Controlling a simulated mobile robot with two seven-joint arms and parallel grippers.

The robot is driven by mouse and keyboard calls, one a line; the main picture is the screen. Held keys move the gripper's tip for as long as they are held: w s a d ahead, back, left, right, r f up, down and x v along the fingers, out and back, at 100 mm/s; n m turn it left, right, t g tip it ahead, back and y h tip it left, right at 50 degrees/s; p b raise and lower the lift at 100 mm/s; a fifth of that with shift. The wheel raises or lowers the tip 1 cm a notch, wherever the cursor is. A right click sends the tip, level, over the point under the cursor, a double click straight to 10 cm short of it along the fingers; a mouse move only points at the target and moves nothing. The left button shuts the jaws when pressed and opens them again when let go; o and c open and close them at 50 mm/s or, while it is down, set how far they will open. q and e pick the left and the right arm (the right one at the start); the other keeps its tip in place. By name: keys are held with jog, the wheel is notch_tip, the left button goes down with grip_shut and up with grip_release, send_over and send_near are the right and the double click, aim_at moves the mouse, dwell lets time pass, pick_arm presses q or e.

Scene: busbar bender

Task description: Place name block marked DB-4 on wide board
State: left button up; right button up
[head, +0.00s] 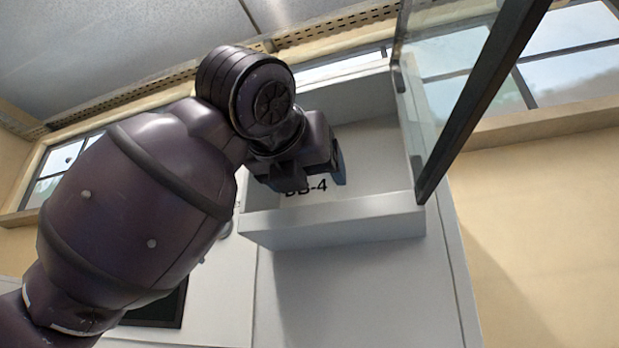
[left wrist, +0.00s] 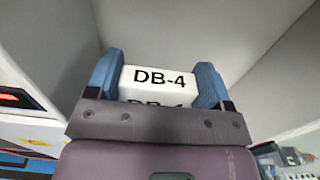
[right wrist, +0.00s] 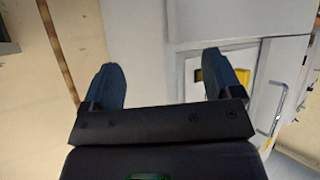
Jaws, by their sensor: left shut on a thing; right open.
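My left gripper (head: 312,180) reaches inside an open-fronted pale grey box (head: 335,222) in the head view. It is shut on a white block (head: 306,188) with black DB-4 lettering. The left wrist view shows the block (left wrist: 160,76) squarely between the two blue fingers, with a second DB-4 marking partly hidden below. I cannot tell whether the block touches the box. My right gripper (right wrist: 162,64) is open and empty in the right wrist view, and is not in the head view. I cannot tell which surface is the wide board.
A dark-framed glass door (head: 475,100) stands open at the right side of the box. A white panel (head: 365,295) lies below the box. The right wrist view shows a pale cabinet with a yellow-edged opening (right wrist: 216,68). Box walls stand close around my left gripper.

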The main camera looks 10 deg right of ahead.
pick_arm(q)
jog(key=shift+w+d+f, duration=0.1)
jog(key=shift+w+f, duration=0.1)
jog(key=shift+f, duration=0.05)
jog(key=shift+s, duration=0.1)
jog(key=shift+f, duration=0.15)
jog(key=o, duration=0.7)
jog(key=shift+c, duration=0.2)
jog(key=shift+o, duration=1.4)
pick_arm(e)
jog(key=shift+s, duration=0.2)
jog(key=shift+w, duration=0.1)
